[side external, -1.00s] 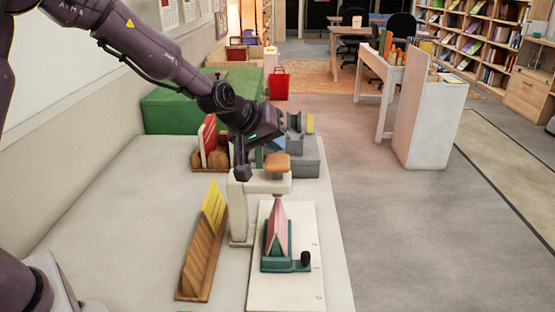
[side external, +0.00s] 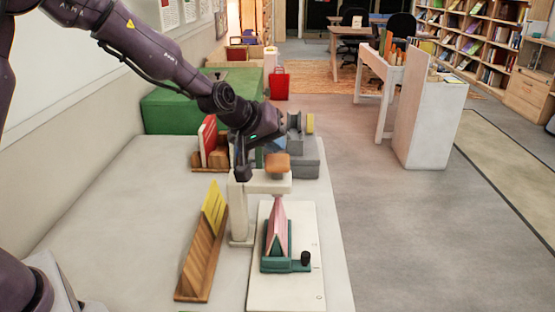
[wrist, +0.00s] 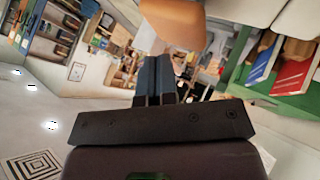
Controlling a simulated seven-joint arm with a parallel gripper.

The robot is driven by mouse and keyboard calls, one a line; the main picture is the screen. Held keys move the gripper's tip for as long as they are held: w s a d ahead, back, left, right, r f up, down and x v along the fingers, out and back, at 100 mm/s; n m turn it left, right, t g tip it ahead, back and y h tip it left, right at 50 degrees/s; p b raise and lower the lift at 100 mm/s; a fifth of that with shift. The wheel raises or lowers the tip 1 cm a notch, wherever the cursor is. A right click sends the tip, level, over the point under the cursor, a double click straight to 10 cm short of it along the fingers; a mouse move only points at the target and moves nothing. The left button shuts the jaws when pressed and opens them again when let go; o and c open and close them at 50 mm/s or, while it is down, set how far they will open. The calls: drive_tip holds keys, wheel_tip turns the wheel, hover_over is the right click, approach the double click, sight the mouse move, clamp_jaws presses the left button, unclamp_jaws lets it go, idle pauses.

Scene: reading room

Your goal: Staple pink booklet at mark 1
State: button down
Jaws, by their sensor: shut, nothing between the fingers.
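The pink booklet (side external: 277,228) stands like a tent on a green saddle (side external: 285,264) with a black knob (side external: 305,258). The saddle is on a white board (side external: 298,289) with small marks along its right side; the mark numbers are too small to read. A cream stapler (side external: 240,205) with an orange-brown pad (side external: 277,165) on top stands at the booklet's far end. My gripper (side external: 243,174) is shut and empty, just left of the pad. In the wrist view, the closed fingers (wrist: 154,80) show close below the orange pad (wrist: 173,22). Whether they touch it is unclear.
A wooden rack (side external: 200,262) with yellow booklets (side external: 214,209) stands left of the board. Another rack with red and white booklets (side external: 208,140) stands behind it. Grey blocks (side external: 305,155) sit beyond the stapler. The table's left area is clear.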

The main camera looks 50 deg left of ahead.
sight(278, 158)
drive_tip(key=shift+f, duration=0.4)
drive_tip(key=shift+f, duration=1.3)
idle(1.0)
drive_tip(key=shift+r, duration=1.7)
drive_tip(key=shift+r, duration=0.1)
drive_tip(key=shift+r, duration=2.45)
drive_tip(key=shift+s+f, duration=0.1)
